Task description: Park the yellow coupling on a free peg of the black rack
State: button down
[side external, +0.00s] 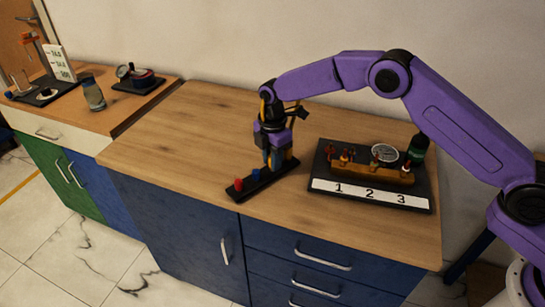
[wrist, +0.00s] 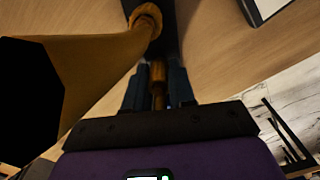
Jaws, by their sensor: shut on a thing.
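The black rack (side external: 263,187) lies on the wooden counter. A red coupling (side external: 239,184) and a blue coupling (side external: 256,174) stand at its left end. My gripper (side external: 273,164) points down over the rack's right part, just right of the blue one. In the wrist view, my gripper (wrist: 158,88) is shut on the yellow coupling (wrist: 157,72), held between its two blue-grey fingers. A yellow hose (wrist: 95,62) bends in from the left. The coupling's lower end and any peg under it are hidden, so I cannot tell whether they touch.
A gauge board (side external: 370,200) labelled 1, 2, 3 stands right of the rack, with a brass manifold (side external: 372,172) and a round gauge (side external: 384,153). A dark green bottle-like object (side external: 418,148) is behind it. The counter left of the rack (side external: 185,140) is clear.

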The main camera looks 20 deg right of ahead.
jog(key=c, duration=0.5)
grip_release()
jog(key=shift+c, duration=0.2)
notch_tip(320, 180, up, 18)
jog(key=shift+f, duration=0.25)
